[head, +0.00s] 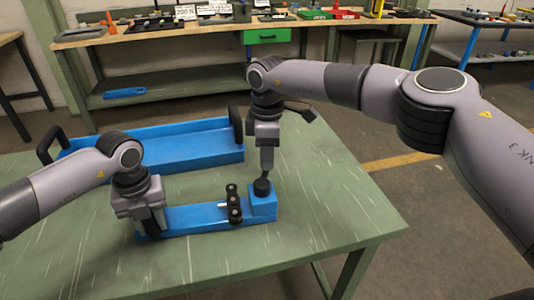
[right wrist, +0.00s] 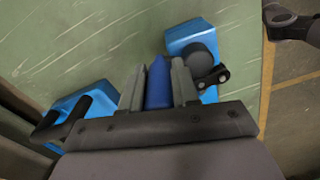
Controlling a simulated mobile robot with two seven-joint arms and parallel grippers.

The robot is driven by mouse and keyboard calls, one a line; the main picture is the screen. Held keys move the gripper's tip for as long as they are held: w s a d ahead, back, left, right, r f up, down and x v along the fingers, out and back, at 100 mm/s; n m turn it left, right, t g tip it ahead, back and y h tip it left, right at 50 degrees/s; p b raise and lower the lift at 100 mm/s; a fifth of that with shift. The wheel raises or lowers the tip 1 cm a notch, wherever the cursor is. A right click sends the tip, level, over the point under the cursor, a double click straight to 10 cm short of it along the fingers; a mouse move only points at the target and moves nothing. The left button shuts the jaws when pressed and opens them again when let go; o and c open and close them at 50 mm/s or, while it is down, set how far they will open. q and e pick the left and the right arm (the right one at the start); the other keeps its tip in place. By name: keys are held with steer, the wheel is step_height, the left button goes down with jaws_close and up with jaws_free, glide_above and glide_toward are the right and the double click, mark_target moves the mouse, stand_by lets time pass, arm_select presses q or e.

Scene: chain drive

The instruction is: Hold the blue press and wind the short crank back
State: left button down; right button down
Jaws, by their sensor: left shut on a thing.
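The blue press (head: 190,219) lies on the green table, a long low base with a raised block (head: 263,206) at its right end. A black round knob (head: 262,188) tops the block, and a small black crank (head: 234,207) stands beside it. My left gripper (head: 152,224) is shut on the press's left end. My right gripper (head: 267,172) points down over the knob. In the right wrist view its fingers (right wrist: 157,75) stand apart with a dark blue pointed piece between them; whether they grip it is unclear. The block (right wrist: 190,35) and crank (right wrist: 216,77) show beyond them.
A blue tray (head: 180,150) with black end handles lies behind the press; one end (right wrist: 72,102) shows in the right wrist view. The front and right of the table (head: 330,215) are clear. A workbench (head: 180,37) with tools stands behind.

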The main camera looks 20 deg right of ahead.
arm_select(q)
steer(key=shift+w+r, duration=0.1)
arm_select(e)
steer(key=shift+a+n, duration=0.2)
steer(key=shift+n, duration=0.2)
